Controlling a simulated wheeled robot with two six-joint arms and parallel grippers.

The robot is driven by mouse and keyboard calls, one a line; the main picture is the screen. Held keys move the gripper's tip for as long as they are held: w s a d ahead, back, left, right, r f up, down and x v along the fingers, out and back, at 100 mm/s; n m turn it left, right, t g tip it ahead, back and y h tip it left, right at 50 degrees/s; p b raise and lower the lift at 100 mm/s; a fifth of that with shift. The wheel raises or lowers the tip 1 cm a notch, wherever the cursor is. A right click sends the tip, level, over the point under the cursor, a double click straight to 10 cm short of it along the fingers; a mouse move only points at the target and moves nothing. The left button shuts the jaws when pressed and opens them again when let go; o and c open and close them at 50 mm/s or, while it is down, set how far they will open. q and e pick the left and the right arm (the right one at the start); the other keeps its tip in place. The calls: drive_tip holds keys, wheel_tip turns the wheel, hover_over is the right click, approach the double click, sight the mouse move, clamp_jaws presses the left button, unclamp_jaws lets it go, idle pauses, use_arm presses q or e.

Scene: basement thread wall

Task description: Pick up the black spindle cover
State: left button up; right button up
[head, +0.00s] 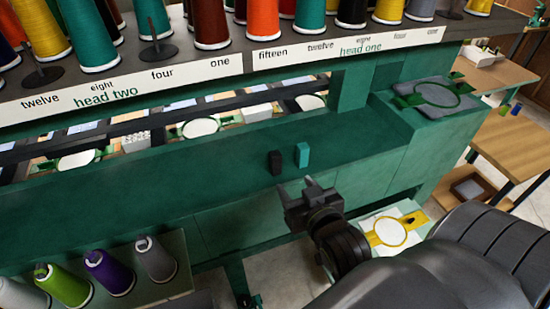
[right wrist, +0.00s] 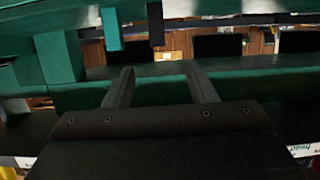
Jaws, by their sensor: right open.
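The black spindle cover (head: 276,162) appears to be the small upright black block on the green machine ledge (head: 215,170). A similar teal block (head: 302,154) stands just to its right in the head view. My right gripper (head: 299,190) is open and empty, a little in front of and below both blocks, touching neither. In the right wrist view, the open fingers (right wrist: 160,72) point toward the black block (right wrist: 155,23) and the teal block (right wrist: 112,29) at the top edge. My left gripper is not in view.
Thread cones (head: 212,25) and bare spindles (head: 157,45) line the rack above the ledge. More cones (head: 110,272) stand on a lower shelf at left. A hooped cloth (head: 390,231) lies near my right arm. The ledge left of the blocks is clear.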

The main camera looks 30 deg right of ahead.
sight(276, 160)
drive_tip(key=b+x, duration=0.3)
drive_tip(key=x, duration=0.7)
drive_tip(key=shift+w+d+b, duration=0.25)
drive_tip(key=shift+w+b, duration=0.1)
drive_tip(key=shift+w, duration=0.05)
drive_tip(key=shift+w+d+f, duration=0.1)
drive_tip(key=shift+w+f, duration=0.1)
drive_tip(key=shift+w, duration=0.35)
drive_tip(key=shift+p+x, duration=0.85)
drive_tip(key=shift+x, duration=1.8)
drive_tip(key=shift+s+d+f, duration=0.15)
drive_tip(key=shift+d+f, duration=0.05)
drive_tip(key=c, duration=1)
